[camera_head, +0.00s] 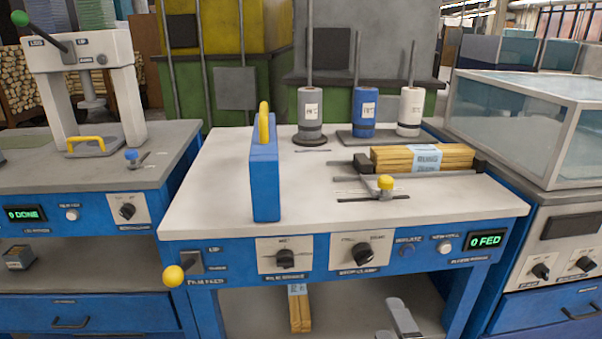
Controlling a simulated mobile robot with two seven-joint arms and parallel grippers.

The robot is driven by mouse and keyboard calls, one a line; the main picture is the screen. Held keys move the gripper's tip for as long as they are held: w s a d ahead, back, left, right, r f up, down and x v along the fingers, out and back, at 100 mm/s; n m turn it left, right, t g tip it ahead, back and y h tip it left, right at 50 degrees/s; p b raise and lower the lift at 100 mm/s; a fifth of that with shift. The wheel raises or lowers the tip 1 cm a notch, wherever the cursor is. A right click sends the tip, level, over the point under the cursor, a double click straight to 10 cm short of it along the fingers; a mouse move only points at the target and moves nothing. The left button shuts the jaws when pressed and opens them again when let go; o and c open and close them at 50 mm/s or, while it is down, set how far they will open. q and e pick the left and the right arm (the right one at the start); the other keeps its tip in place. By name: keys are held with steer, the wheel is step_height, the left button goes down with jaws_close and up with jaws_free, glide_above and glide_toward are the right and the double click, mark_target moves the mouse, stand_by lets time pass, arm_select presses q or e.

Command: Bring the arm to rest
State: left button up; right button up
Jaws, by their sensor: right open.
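My right gripper (398,320) shows only in part, as grey pieces at the bottom edge, right of centre. It is open, and I see nothing between its fingers. It appears in front of the middle bench's lower shelf, below the front panel with its knobs. The rest of my right arm is out of frame. My left gripper and left arm are not in view.
The middle bench (345,206) carries a blue upright guard (264,180), spindles with grey, blue and white rolls, and a bundle of wooden sticks (400,158). A yellow-knobbed lever (174,275) juts from its front left. Another bundle (300,312) lies on the shelf below.

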steer(key=s+a+f+m+g+y, duration=0.2)
steer(key=s+f+m+g, duration=0.5)
steer(key=f+m, duration=0.65)
arm_select(q)
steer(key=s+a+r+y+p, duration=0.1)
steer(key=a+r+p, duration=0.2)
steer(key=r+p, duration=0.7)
steer(key=p, duration=0.5)
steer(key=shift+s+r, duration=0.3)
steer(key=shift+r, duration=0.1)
arm_select(e)
steer(key=s+d+r+m, duration=0.1)
steer(key=s+d+r, duration=0.1)
steer(key=r, duration=0.9)
steer(key=shift+s+d+t+h, duration=0.3)
steer(key=shift+s+d, duration=0.1)
steer(key=shift+s, duration=0.15)
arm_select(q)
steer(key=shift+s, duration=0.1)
arm_select(e)
steer(key=shift+r, duration=0.1)
